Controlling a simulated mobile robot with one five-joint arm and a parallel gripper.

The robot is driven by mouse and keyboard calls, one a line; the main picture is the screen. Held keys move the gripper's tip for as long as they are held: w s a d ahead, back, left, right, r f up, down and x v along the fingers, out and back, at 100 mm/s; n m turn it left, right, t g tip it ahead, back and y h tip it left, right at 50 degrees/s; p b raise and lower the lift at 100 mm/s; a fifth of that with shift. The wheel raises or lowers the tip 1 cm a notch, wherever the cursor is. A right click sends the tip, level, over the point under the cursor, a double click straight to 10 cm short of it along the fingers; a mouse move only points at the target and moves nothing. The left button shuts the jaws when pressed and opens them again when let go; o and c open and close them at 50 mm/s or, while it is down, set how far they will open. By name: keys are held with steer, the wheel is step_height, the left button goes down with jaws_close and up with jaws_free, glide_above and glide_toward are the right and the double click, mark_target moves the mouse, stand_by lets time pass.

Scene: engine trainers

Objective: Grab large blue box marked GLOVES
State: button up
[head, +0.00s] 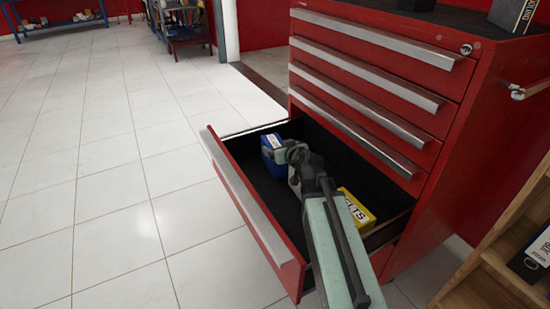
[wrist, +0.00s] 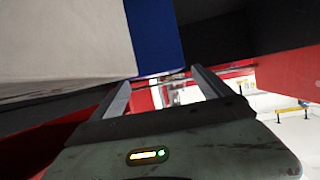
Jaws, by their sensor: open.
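A blue box (head: 271,143) with a pale patch sits in the back left of the open red drawer (head: 243,196); its lettering is unreadable. My gripper (head: 288,151) is inside the drawer, at the right side of the blue box in the head view, and partly covers it. In the wrist view, a blue surface (wrist: 154,35) and a large whitish surface (wrist: 65,42) fill the upper left, close beyond the fingers. My gripper (wrist: 162,78) is open there, with nothing visible between its fingers. I cannot tell whether it touches the box.
A yellow box (head: 357,207) with partly hidden lettering lies in the drawer, right of my arm. The red cabinet (head: 375,95) with shut drawers rises behind. A wooden shelf (head: 500,262) stands at right. The tiled floor (head: 110,200) at left is clear.

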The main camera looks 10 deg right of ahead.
mark_target(276, 145)
steer(key=x, duration=0.2)
steer(key=b+x, duration=0.1)
steer(key=x, duration=0.1)
steer(key=shift+w+f+b, duration=0.15)
steer(key=shift+f+b, duration=0.15)
steer(key=shift+f, duration=0.05)
steer(key=shift+r, duration=0.15)
jaws_close()
steer(key=shift+r, duration=0.1)
